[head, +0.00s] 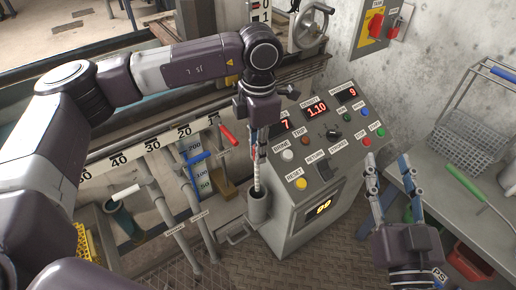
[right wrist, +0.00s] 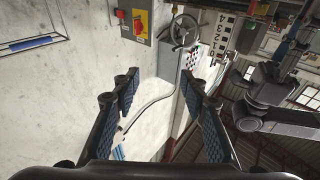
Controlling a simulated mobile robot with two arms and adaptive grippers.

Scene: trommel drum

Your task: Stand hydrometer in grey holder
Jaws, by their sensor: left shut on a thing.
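The hydrometer (head: 257,175) is a slim upright stem with reddish marks near the top and a pale lower part. My left gripper (head: 260,142) is shut on its upper end from above. The grey holder (head: 258,210) is an upright cup on the left side of the control console. The hydrometer's lower end is at the holder's mouth and seems to be just inside it; its tip is hidden. My right gripper (head: 388,160) is open and empty, to the right of the console; its spread fingers also show in the right wrist view (right wrist: 160,76).
The control console (head: 318,165) with buttons and red displays stands right beside the holder. Red, blue and white-handled levers (head: 228,134) rise to the left. At right, a grey bench (head: 450,215) carries a wire basket (head: 465,150) and a green-handled tool (head: 490,185).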

